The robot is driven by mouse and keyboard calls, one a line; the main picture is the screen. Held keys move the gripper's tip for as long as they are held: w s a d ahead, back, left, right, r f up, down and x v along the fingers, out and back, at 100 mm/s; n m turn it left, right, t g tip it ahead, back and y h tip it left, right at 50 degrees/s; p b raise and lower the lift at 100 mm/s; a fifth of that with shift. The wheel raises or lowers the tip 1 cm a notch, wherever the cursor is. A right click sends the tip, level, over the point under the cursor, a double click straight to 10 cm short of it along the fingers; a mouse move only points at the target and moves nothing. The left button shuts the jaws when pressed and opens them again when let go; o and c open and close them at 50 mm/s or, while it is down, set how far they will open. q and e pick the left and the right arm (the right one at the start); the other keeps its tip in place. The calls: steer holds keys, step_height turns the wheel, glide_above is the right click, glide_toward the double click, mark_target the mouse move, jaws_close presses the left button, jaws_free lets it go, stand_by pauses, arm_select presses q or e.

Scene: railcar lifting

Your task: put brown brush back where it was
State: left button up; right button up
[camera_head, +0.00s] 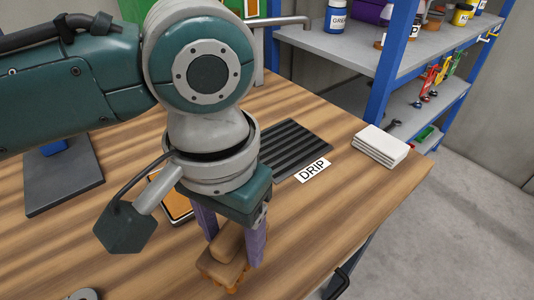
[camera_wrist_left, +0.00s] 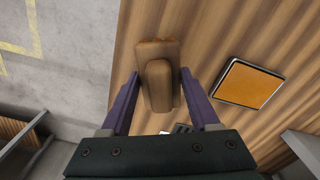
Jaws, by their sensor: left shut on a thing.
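My left gripper (camera_head: 233,250) points down over the front part of the wooden table (camera_head: 330,215). It is shut on the brown brush (camera_head: 225,248), whose block sits between the two purple fingers. The wider lower part of the brush shows beneath the fingers. In the left wrist view the brush (camera_wrist_left: 157,80) lies between the fingers (camera_wrist_left: 160,78), seen from above. I cannot tell whether the brush touches the table. My right gripper is in neither view.
A black ribbed mat (camera_head: 292,146) with a DRIP label (camera_head: 312,171) and a stack of white cloths (camera_head: 381,145) lie behind right. An orange dark-rimmed pad (camera_wrist_left: 249,83) is near the gripper. A blue-framed shelf (camera_head: 385,85) stands beyond.

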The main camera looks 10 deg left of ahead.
mark_target(236, 256)
arm_select(q)
steer(key=shift+f+b, duration=0.4)
steer(key=shift+f, duration=1.8)
steer(key=shift+f, duration=0.1)
steer(key=o, duration=1.2)
step_height(236, 256, up, 12)
steer(key=shift+r+p, duration=0.15)
steer(key=shift+p, duration=1)
steer(key=s+d+f+h, duration=0.2)
steer(key=s+d+h, duration=0.1)
steer(key=s+d, duration=0.1)
steer(key=s+a+f+t+y, duration=0.1)
steer(key=s+a, duration=0.3)
steer(key=a, duration=0.2)
steer(key=s+a+f+n+t+y, duration=0.1)
steer(key=s+a+t, duration=0.1)
steer(key=s+a, duration=0.2)
steer(key=a, duration=0.3)
steer(key=shift+a+t+y, duration=0.2)
steer(key=shift+t+y, duration=0.1)
steer(key=shift+y, duration=0.1)
